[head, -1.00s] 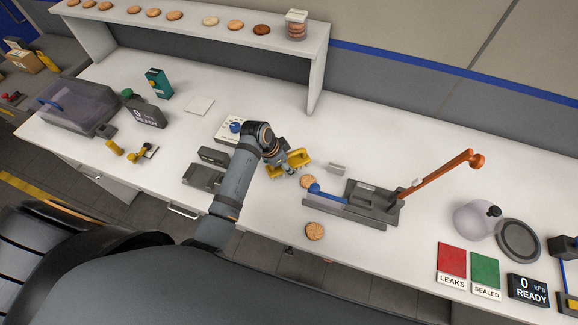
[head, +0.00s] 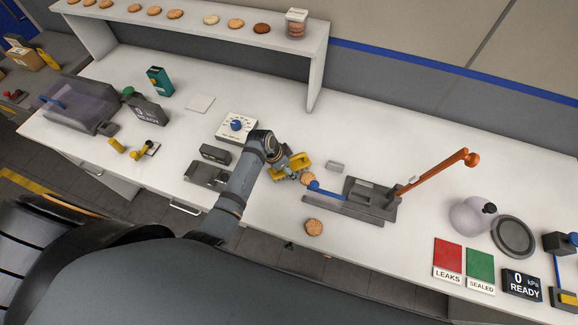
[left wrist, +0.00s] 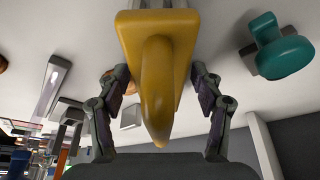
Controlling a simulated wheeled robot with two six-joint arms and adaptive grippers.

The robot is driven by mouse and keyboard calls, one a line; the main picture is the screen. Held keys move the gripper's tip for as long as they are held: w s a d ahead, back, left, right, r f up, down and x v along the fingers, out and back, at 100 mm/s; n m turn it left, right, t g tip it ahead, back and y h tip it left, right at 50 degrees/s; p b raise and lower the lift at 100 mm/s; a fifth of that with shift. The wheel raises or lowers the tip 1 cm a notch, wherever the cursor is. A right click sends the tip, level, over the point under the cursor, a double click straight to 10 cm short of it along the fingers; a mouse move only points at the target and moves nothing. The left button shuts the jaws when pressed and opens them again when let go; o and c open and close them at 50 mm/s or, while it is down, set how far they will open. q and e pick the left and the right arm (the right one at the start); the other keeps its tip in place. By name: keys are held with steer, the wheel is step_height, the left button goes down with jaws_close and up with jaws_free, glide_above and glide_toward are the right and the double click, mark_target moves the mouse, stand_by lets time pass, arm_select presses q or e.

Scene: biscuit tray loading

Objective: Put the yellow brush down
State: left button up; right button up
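The yellow brush (head: 297,161) is at my left gripper (head: 288,170), over the middle of the white bench in the head view. The arm partly covers it, and I cannot tell there whether it touches the bench. In the left wrist view the brush (left wrist: 157,35) fills the upper middle, its wide body at the top and its rounded handle pointing down the picture. The fingers of my left gripper (left wrist: 160,100) stand apart on either side of the handle, with gaps visible. My right gripper is not in view.
A biscuit (head: 308,179) lies close to the brush, another (head: 314,228) near the front edge. A grey device with an orange lever (head: 435,172) stands to the right, a white dial box (head: 236,127) to the left. A teal object (left wrist: 282,55) shows in the wrist view.

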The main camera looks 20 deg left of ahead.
arm_select(q)
steer(key=shift+r, duration=0.2)
steer(key=b+v, duration=0.3)
steer(key=v, duration=0.8)
steer(key=shift+s, duration=0.1)
steer(key=shift+a+r, duration=0.1)
steer(key=shift+r, duration=0.25)
steer(key=shift+s, duration=0.1)
